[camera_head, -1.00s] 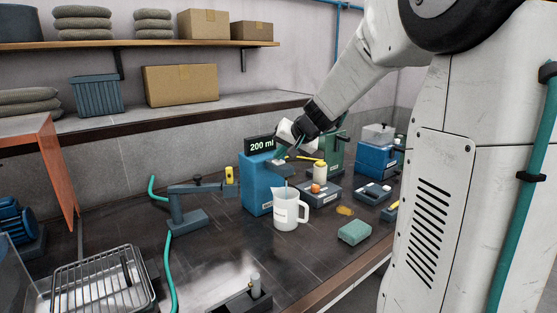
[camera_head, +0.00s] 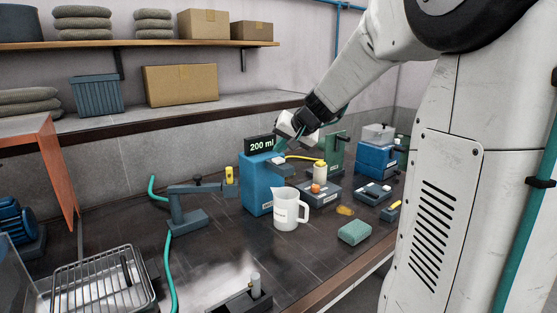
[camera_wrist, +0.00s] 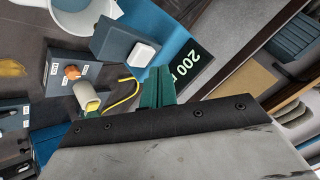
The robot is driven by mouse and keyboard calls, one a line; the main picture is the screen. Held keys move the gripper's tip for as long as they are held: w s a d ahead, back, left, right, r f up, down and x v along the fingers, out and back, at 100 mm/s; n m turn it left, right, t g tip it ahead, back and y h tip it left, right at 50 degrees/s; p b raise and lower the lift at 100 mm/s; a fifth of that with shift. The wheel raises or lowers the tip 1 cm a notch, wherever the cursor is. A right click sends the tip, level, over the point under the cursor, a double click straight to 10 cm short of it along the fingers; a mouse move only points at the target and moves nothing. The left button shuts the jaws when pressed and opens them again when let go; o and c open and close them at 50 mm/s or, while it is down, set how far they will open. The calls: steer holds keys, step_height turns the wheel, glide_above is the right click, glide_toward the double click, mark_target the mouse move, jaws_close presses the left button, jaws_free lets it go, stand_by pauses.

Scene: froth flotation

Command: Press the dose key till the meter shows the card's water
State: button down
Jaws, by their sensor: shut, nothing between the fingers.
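The blue dosing unit (camera_head: 257,184) stands on the bench with its black meter (camera_head: 262,145) on top, reading "200 ml". The meter's "200" also shows in the wrist view (camera_wrist: 192,67). The white dose key (camera_wrist: 145,52) sits on a dark block projecting from the unit; it is small in the head view (camera_head: 278,160). My gripper (camera_wrist: 157,72) is shut and empty, its green fingertips beside the key and apparently apart from it, above it in the head view. A white jug (camera_head: 290,210) stands in front of the unit. I cannot make out a card.
A grey clamp stand (camera_head: 186,208) is at left. A wire basket (camera_head: 103,283) sits at front left.

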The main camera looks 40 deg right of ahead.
mark_target(281, 160)
steer(key=shift+r, duration=2.45)
stand_by(0.6)
steer(key=s+a+f+n+g+y, duration=0.1)
steer(key=s+a+f+n+g, duration=0.25)
steer(key=s+a, duration=1.05)
steer(key=s+a+f+n+g+h, duration=0.1)
steer(key=s+a+f+n+g, duration=0.1)
steer(key=s, duration=0.8)
steer(key=s+a+f+n+g+h, duration=0.1)
steer(key=s+a+f+n+g, duration=0.1)
steer(key=s, duration=0.8)
step_height(281, 160, down, 3)
steer(key=shift+a+r, duration=0.15)
steer(key=shift+a, duration=0.3)
steer(key=shift+g, duration=0.25)
